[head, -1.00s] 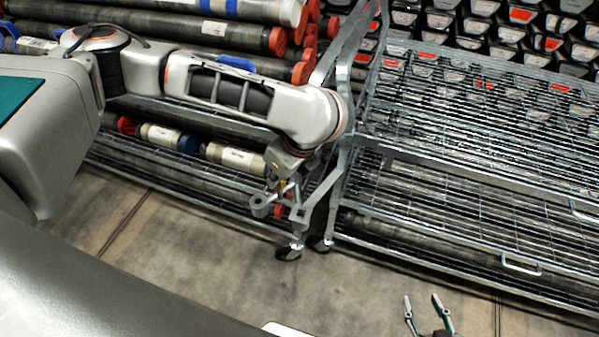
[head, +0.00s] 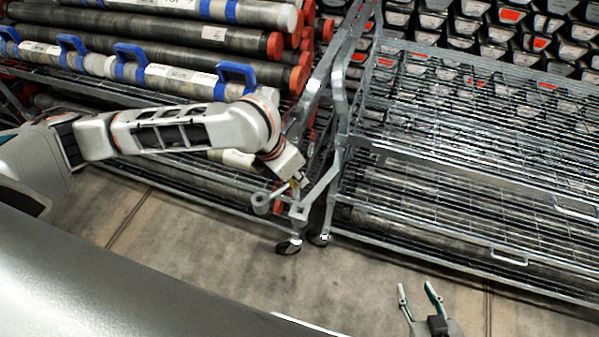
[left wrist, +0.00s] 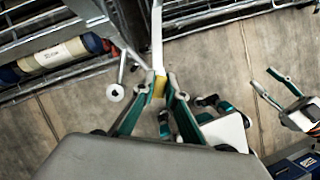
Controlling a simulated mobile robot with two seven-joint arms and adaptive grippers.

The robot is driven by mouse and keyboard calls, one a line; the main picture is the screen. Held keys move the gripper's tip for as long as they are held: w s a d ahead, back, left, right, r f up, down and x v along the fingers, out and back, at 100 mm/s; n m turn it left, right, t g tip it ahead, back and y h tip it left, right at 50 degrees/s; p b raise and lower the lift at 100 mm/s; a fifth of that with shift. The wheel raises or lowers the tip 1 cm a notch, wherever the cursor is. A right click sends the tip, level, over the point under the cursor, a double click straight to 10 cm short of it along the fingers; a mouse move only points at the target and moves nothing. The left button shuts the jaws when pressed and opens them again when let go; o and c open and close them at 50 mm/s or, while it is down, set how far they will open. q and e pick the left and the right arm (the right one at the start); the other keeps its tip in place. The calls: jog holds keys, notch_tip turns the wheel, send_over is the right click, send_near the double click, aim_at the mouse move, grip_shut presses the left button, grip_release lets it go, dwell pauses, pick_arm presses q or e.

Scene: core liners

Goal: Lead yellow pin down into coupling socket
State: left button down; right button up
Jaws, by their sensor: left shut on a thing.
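My left gripper (head: 293,186) is shut on the yellow pin, beside the gap between the two wire-mesh carts. The yellow pin (left wrist: 159,86) shows as a small block between the fingertips of my left gripper (left wrist: 162,82) in the left wrist view. A ring-ended metal piece (head: 261,203) and a bar with a square eye (head: 299,213) stick out at the carts' near corners. The ring (left wrist: 115,92) lies left of the fingertips. A flat bar (left wrist: 157,38) runs to behind them. Whether the pin is in a socket is hidden. My right gripper (head: 416,292) is open and empty over the floor.
The left cart holds core tubes (head: 170,38) with red caps and blue handles. The right cart's mesh shelves (head: 470,140) stand close beside it. Black-and-red bins (head: 500,40) fill the back. The concrete floor (head: 200,240) in front is clear.

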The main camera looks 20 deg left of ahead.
pick_arm(q)
jog(key=m, duration=0.2)
jog(key=shift+d+r+m+g+h, duration=0.25)
jog(key=shift+d+m+g+h, duration=0.1)
jog(key=shift+m+g+h, duration=0.05)
jog(key=shift+p, duration=0.3)
